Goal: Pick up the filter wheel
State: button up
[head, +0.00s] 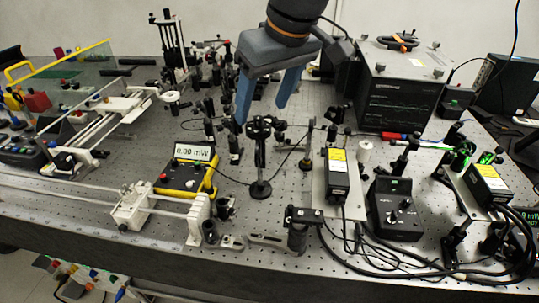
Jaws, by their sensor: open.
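My gripper (261,113) comes down from the top centre with its two blue fingers spread apart and nothing visible between them. Just below the fingertips, a black lobed part that looks like the filter wheel (260,127) sits at the top of a post on a round black base (260,189). The left fingertip is close to its left side in the picture. The right fingertip appears higher and to the right. I cannot tell from this one view whether either finger touches it.
A yellow power meter (187,171) stands left of the post, with a cable running towards it. Black optic mounts crowd the bench behind. A laser module on a plate (338,176) and a black control box (394,208) stand to the right. Some perforated bench (262,220) is bare in front.

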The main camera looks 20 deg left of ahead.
aim_at(261, 120)
jog(key=shift+d+p+x, duration=0.15)
jog(key=shift+p+x, duration=0.4)
jog(key=shift+x, duration=1.35)
jog(key=shift+d+p+x, duration=0.1)
jog(key=shift+p+x, duration=0.4)
jog(key=shift+x, duration=1.4)
jog(key=shift+s, duration=0.1)
grip_shut()
